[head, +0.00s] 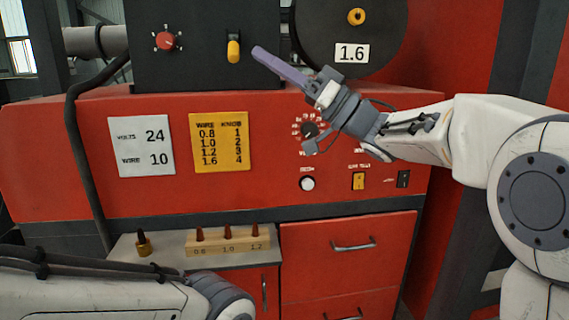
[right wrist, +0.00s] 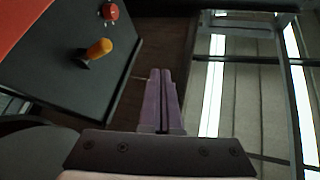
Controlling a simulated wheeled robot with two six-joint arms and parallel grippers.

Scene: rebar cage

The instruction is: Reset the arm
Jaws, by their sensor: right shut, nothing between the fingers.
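My right gripper (head: 262,55) reaches in from the right in the head view, in front of the red machine. Its purple fingers are shut with nothing between them and point up and left, near the yellow lever in the picture. In the right wrist view the fingers (right wrist: 161,100) lie side by side, shut and empty. My left arm (head: 110,290) shows at the bottom left of the head view; its gripper is outside the picture.
The red machine (head: 85,115) carries a black box with a red knob (head: 166,41) and a yellow lever (head: 233,50). A dark round spool labelled 1.6 (head: 352,53) is at upper right. A wooden block (head: 228,243) with several tips stands on a ledge, beside a drawer (head: 350,258).

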